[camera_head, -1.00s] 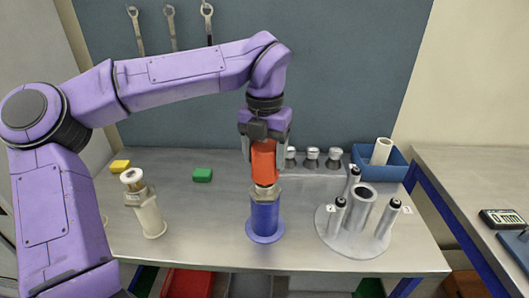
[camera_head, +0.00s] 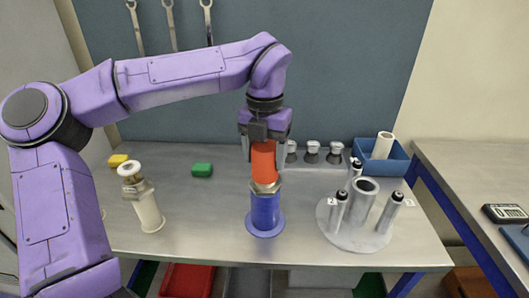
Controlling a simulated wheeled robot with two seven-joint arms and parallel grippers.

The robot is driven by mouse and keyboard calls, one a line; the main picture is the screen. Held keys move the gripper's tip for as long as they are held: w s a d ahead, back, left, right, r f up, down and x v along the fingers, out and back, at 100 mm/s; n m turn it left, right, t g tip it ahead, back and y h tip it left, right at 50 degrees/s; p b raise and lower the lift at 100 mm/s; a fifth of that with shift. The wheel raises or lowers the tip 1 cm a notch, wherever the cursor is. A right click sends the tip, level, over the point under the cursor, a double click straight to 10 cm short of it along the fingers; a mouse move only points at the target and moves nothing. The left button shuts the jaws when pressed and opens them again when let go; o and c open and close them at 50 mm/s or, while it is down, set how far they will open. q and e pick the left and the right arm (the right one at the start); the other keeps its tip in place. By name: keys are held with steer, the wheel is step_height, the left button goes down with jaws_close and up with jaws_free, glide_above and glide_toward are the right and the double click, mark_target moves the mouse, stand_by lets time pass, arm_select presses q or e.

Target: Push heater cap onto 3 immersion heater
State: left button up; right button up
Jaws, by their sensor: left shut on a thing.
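My left gripper (camera_head: 263,148) is shut on an orange-red cylinder (camera_head: 263,164), pointing straight down. The cylinder stands upright on the metal nut-like collar (camera_head: 265,188) of a blue flanged stand (camera_head: 265,212); how far it goes in is hidden. To the right, a round grey plate (camera_head: 340,236) carries a wide open tube (camera_head: 365,198) and several slim black-topped rods, one at front left (camera_head: 338,211) and one at right (camera_head: 389,214). Small white tags sit by the rods; I cannot read them surely. I cannot tell which thing is the heater cap. My right gripper is not in view.
A cream post with a metal collar (camera_head: 149,211) stands at left. Several metal fittings with pale tops (camera_head: 312,153) stand on a rack behind. A blue bin (camera_head: 394,165) holds a white roll. Green (camera_head: 202,170) and yellow (camera_head: 118,160) blocks lie at back left.

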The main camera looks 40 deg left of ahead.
arm_select(q)
steer(key=shift+f+b, duration=0.7)
steer(key=shift+f, duration=0.3)
steer(key=o, duration=1.1)
steer(key=shift+r, duration=0.1)
step_height(320, 180, up, 7)
steer(key=p, duration=0.6)
